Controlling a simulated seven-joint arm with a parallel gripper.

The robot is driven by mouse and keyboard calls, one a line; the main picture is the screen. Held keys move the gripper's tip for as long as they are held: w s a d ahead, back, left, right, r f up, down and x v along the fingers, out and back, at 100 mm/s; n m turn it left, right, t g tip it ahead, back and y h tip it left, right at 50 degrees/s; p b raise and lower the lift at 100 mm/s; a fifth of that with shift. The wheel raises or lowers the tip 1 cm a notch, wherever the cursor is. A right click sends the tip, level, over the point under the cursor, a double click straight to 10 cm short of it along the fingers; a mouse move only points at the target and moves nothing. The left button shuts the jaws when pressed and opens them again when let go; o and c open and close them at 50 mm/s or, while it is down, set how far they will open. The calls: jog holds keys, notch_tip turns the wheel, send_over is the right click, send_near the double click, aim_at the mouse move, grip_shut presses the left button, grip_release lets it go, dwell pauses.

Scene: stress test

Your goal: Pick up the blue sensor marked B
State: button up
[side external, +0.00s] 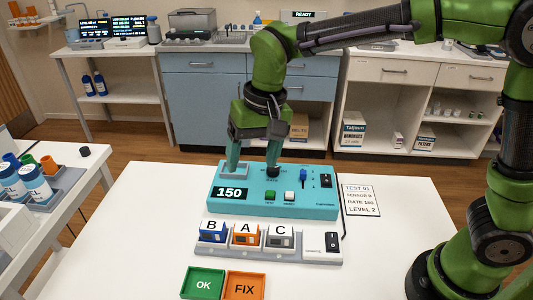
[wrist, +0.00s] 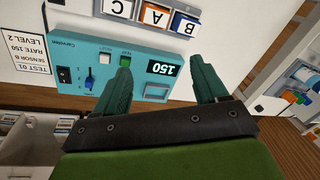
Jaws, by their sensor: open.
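The blue sensor marked B (side external: 213,232) stands in the left slot of a grey rack (side external: 270,252) on the white table. It also shows upside down in the wrist view (wrist: 186,24). An orange sensor marked A (side external: 246,236) and a grey-white sensor marked C (side external: 281,238) stand to its right. My gripper (side external: 254,168) is open and empty, pointing down over the back of the teal device (side external: 285,206). In the wrist view its fingers (wrist: 163,85) are spread wide, with the device's display reading 150 between them. The gripper is behind the sensors and apart from them.
The device has a black knob, a blue lever (side external: 303,175), and green and white buttons. A green OK tray (side external: 189,285) and an orange FIX tray (side external: 260,291) lie at the front. A card (side external: 361,199) reads TEST 01, SENSOR B, RATE 150, LEVEL 2. The table's left part is clear.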

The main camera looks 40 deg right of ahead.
jog(key=w+a+f+m+g+h, duration=0.1)
jog(key=w+a+f+m, duration=0.25)
jog(key=a, duration=0.45)
jog(key=m, duration=0.2)
send_over(212, 225)
jog(key=shift+h, duration=0.3)
notch_tip(212, 225, down, 9)
jog(key=shift+s+d+r, duration=0.1)
jog(key=shift+s+r, duration=0.05)
jog(key=shift+f, duration=2.7)
jog(key=shift+c, duration=0.3)
